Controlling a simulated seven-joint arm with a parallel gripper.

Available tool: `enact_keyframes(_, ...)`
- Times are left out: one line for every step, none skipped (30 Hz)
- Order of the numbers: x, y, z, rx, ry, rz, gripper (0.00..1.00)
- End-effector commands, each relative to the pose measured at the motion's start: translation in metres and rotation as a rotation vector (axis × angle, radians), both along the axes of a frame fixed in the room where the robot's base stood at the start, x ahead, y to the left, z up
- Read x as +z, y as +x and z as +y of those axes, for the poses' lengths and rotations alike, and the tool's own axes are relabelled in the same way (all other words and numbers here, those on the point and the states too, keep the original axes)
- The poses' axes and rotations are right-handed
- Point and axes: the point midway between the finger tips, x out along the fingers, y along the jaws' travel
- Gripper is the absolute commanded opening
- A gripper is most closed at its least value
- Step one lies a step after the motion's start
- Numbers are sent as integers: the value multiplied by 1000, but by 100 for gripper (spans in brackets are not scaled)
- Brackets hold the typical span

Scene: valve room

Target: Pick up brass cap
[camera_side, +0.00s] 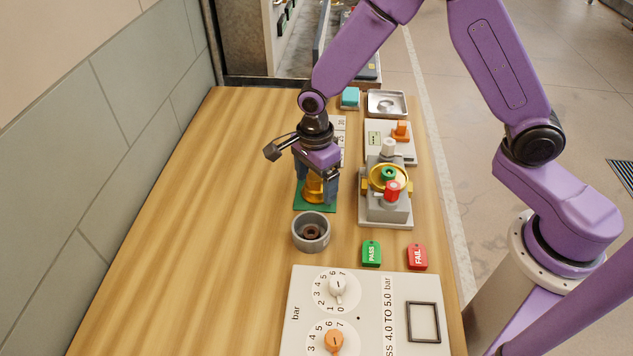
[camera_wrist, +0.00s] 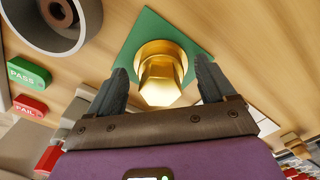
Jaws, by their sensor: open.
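The brass cap (camera_wrist: 160,78) is a gold piece with a hexagonal top and a round flange. It sits on a green square mat (camera_wrist: 150,24) on the wooden table. In the side view the brass cap (camera_side: 313,188) is partly hidden by my gripper, above the green mat (camera_side: 301,208). My gripper (camera_wrist: 163,84) is open, with one dark finger on each side of the cap; a small gap seems to show at each finger. In the side view my gripper (camera_side: 316,187) points down over the cap.
A grey round cup (camera_side: 311,232) with a brown ring inside stands just in front of the mat. A valve fixture (camera_side: 385,190) with a red knob stands to the right. PASS (camera_side: 371,253) and FAIL (camera_side: 417,257) tags lie nearer, by a gauge panel (camera_side: 368,310). The table's left side is clear.

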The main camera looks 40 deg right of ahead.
Motion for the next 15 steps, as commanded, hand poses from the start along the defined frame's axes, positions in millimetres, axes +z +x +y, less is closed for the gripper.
enact_keyframes(-3,0,0,0,0,0,83)
enact_keyframes(-4,0,0,0,0,0,83)
enact_keyframes(-5,0,0,0,0,0,83)
enact_keyframes(-6,0,0,0,0,0,83)
enact_keyframes(-6,0,0,0,0,0,83)
enact_keyframes(-6,0,0,0,0,-1,83)
enact_keyframes(-5,0,0,0,1,-1,83)
enact_keyframes(-5,0,0,0,1,-1,83)
enact_keyframes(-5,0,0,0,1,-1,83)
enact_keyframes(-5,0,0,0,1,-1,77)
enact_keyframes(-5,0,0,0,1,-1,67)
enact_keyframes(-5,0,0,0,0,-1,54)
enact_keyframes(-5,0,0,0,0,-1,44)
enact_keyframes(-5,0,0,0,0,-1,34)
enact_keyframes(-5,0,0,0,0,-1,21)
